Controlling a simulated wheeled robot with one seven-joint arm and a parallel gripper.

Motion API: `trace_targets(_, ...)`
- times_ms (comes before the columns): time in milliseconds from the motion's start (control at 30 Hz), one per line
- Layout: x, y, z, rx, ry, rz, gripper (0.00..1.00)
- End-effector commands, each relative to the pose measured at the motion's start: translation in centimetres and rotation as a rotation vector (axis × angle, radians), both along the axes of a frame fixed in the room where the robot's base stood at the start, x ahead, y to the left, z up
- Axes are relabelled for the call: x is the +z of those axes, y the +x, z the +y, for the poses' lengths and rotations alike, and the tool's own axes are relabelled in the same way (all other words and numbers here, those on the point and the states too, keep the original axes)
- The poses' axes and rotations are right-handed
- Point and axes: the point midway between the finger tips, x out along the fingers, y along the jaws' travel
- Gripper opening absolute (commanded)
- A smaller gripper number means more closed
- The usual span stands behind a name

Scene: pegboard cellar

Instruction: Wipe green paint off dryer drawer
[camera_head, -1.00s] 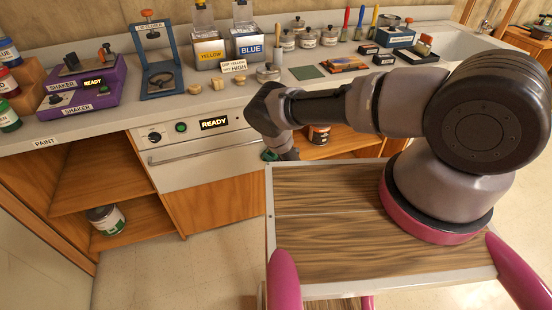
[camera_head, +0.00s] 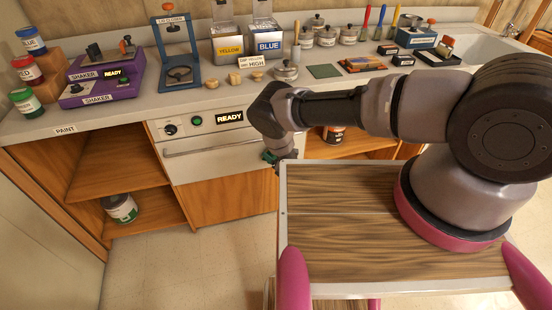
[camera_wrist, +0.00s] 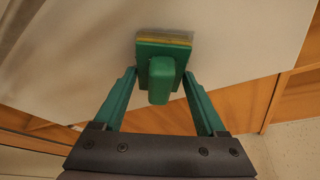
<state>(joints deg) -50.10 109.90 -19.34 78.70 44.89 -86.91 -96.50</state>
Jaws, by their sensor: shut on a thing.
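The dryer drawer (camera_head: 222,157) is a cream-white front with a long bar handle, under a lit READY panel, in the head view. My gripper (camera_head: 270,157) is small and partly hidden by my arm at the drawer's right end. In the wrist view my gripper (camera_wrist: 160,80) is shut on a green block-shaped wiper (camera_wrist: 158,80) with a stub handle and a yellowish pad. The pad faces a pale flat panel (camera_wrist: 235,35), likely the drawer front; I cannot tell whether it touches. I see no green paint on the drawer in either view.
The counter above holds a purple shaker (camera_head: 100,75), a blue press (camera_head: 178,55), yellow and blue paint hoppers (camera_head: 228,45) and jars. An open shelf with a paint can (camera_head: 120,207) is left of the dryer. Floor (camera_head: 190,265) in front is clear.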

Motion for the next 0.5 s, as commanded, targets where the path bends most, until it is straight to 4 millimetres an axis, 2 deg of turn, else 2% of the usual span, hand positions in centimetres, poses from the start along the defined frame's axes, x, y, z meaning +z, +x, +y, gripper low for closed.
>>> trace_targets(33, 0.5, 0.4, 0.5, 0.006, 0.008, -0.01, 0.0)
trace_targets(233, 0.4, 0.1, 0.4, 0.005, 0.007, -0.009, 0.0)
trace_targets(500, 0.2, -2.6, -0.6, 0.002, 0.003, -0.003, 0.0)
